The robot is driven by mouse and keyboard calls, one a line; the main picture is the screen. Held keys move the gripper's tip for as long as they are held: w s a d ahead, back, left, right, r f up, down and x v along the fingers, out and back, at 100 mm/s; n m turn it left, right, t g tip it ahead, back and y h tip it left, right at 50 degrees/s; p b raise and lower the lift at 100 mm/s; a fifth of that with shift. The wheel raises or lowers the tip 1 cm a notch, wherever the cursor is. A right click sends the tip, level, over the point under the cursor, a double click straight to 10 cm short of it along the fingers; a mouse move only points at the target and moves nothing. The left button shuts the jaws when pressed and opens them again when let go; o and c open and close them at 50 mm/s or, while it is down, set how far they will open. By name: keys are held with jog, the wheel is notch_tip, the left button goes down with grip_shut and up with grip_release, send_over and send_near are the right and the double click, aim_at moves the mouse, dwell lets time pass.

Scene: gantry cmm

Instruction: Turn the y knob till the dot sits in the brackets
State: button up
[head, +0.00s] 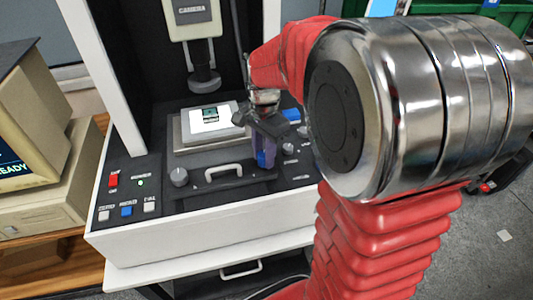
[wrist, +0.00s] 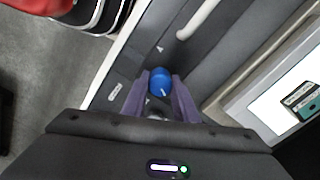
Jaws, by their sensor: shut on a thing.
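My gripper (head: 264,158) reaches down over the front of the machine's control panel, its purple fingers on a blue knob (head: 261,159). In the wrist view the fingers (wrist: 160,98) stand on either side of the blue knob (wrist: 160,80), shut on it. A short white mark shows on the knob's top. Small white triangles (wrist: 159,49) are on the dark panel near it. The label beside it (wrist: 115,92) is too small to read, so I cannot tell its axis. No dot or brackets can be made out.
Behind is the stage (head: 181,142) with a white plate (head: 209,119), under the camera column (head: 203,78). The monitor (head: 25,125) at left is cut off, showing "READY".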

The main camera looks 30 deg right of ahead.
jog(key=shift+s+f, duration=0.1)
jog(key=o, duration=1)
jog(key=shift+o, duration=0.3)
notch_tip(320, 180, up, 14)
jog(key=shift+f, duration=0.1)
dwell(0.5)
